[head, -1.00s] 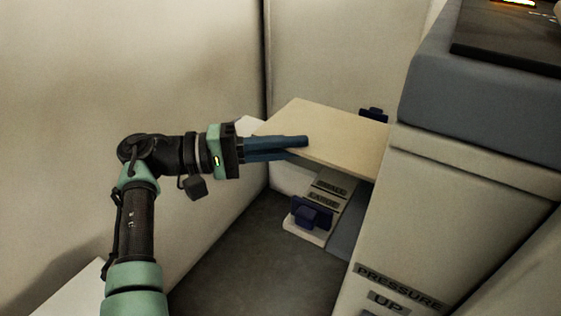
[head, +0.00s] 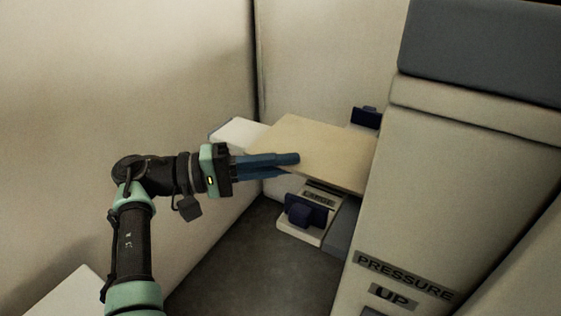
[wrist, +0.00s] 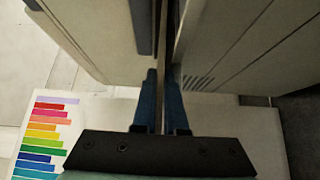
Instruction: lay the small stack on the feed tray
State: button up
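The small stack (head: 315,150) is a thin, flat, beige sheet-like block in the head view. My gripper (head: 292,162), with blue fingers, is shut on its left edge and holds it out to the right, roughly level. In the wrist view, the stack (wrist: 162,100) shows edge-on as a thin line between the fingers (wrist: 162,85). The feed tray (head: 343,238) juts from the machine below the stack, which hides much of it. Its front dark blue guide (head: 306,210) shows, and another guide (head: 366,117) shows behind the stack. I cannot tell whether stack and tray touch.
The tall beige machine (head: 440,190), marked PRESSURE UP, stands close on the right. Pale walls (head: 120,80) close in on the left and back. A white surface (head: 240,130) lies behind my gripper. Coloured bars (wrist: 45,135) show at left in the wrist view.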

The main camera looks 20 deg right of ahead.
jog(key=shift+o, duration=0.3)
jog(key=shift+a+f, duration=0.25)
jog(key=shift+f, duration=0.35)
jog(key=r+v, duration=0.1)
jog(key=v, duration=0.6)
jog(key=shift+r, duration=0.1)
